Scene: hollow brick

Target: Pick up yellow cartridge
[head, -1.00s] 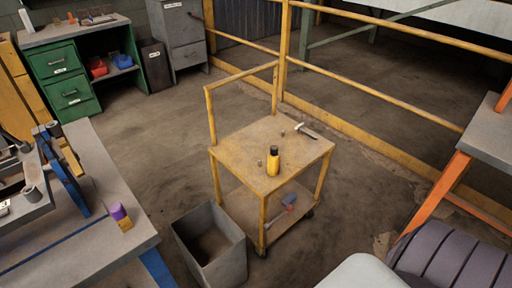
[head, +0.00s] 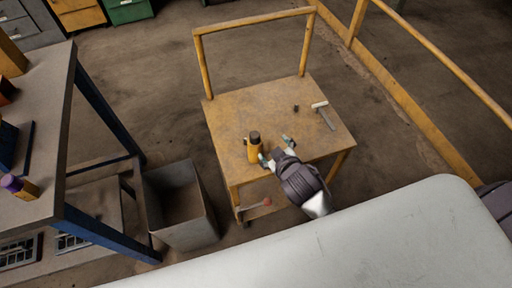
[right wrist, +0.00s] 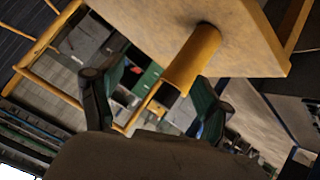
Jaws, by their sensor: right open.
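The yellow cartridge (head: 254,150), with a dark cap, stands upright on the top of the yellow cart (head: 230,108), near its front edge. It also shows in the right wrist view (right wrist: 192,60), tilted in the picture, beyond the fingers. My right gripper (head: 276,150) is open and empty, just right of the cartridge at the cart's front edge. Its fingers point toward the cartridge, and a gap appears between them and it. In the right wrist view the green-dark fingers (right wrist: 160,88) are spread apart. My left gripper is not in view.
A hammer (head: 323,115) and a small dark part (head: 296,107) lie at the cart's back right. A small object (head: 246,142) is beside the cartridge. A grey bin (head: 180,205) stands left of the cart, next to a workbench (head: 45,120). A yellow railing (head: 420,125) runs at right.

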